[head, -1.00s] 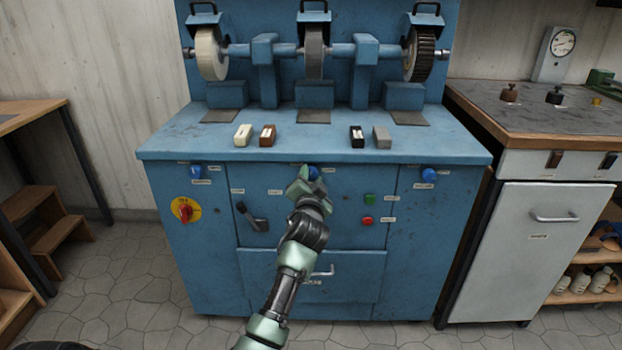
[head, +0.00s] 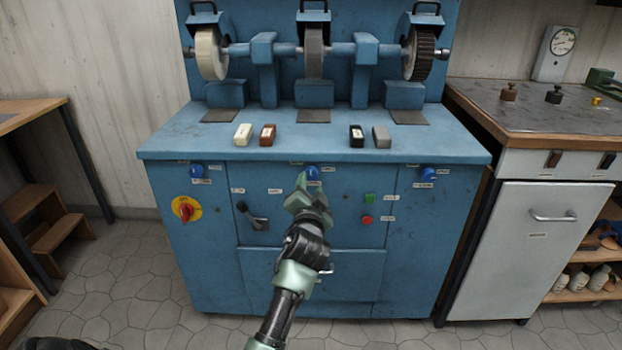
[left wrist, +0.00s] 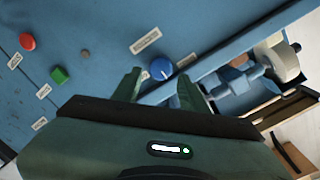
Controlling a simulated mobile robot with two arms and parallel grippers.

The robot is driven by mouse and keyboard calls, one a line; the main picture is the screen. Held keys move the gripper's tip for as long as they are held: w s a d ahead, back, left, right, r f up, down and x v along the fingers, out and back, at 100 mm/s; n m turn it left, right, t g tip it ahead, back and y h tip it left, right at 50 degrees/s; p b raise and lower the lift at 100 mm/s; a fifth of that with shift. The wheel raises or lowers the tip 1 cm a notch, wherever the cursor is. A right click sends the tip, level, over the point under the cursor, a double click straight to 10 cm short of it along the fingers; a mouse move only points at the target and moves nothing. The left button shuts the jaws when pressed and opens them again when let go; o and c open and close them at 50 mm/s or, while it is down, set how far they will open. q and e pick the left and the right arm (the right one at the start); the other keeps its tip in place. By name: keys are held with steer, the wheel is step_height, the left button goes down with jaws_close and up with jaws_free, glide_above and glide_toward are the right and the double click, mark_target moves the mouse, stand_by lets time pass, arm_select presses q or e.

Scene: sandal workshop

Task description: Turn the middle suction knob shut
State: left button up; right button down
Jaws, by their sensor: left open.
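The middle suction knob (head: 312,173) is a round blue knob under the front edge of the blue machine's top. In the left wrist view the blue knob (left wrist: 161,68), with a pale pointer line, shows between the two fingertips. My left gripper (head: 306,186) is open in front of and slightly below the knob. In the left wrist view its fingers (left wrist: 160,80) are apart, and nothing is held between them. Whether they touch the knob I cannot tell. My right gripper is not in view.
Similar blue knobs sit at the left (head: 197,170) and right (head: 429,174). A red switch on a yellow plate (head: 186,209), a black lever (head: 251,215), a green button (head: 370,197) and a red button (head: 367,219) are on the same front. A drawer handle (head: 326,269) is below.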

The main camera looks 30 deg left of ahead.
arm_select(q)
steer(key=shift+v, duration=1.55)
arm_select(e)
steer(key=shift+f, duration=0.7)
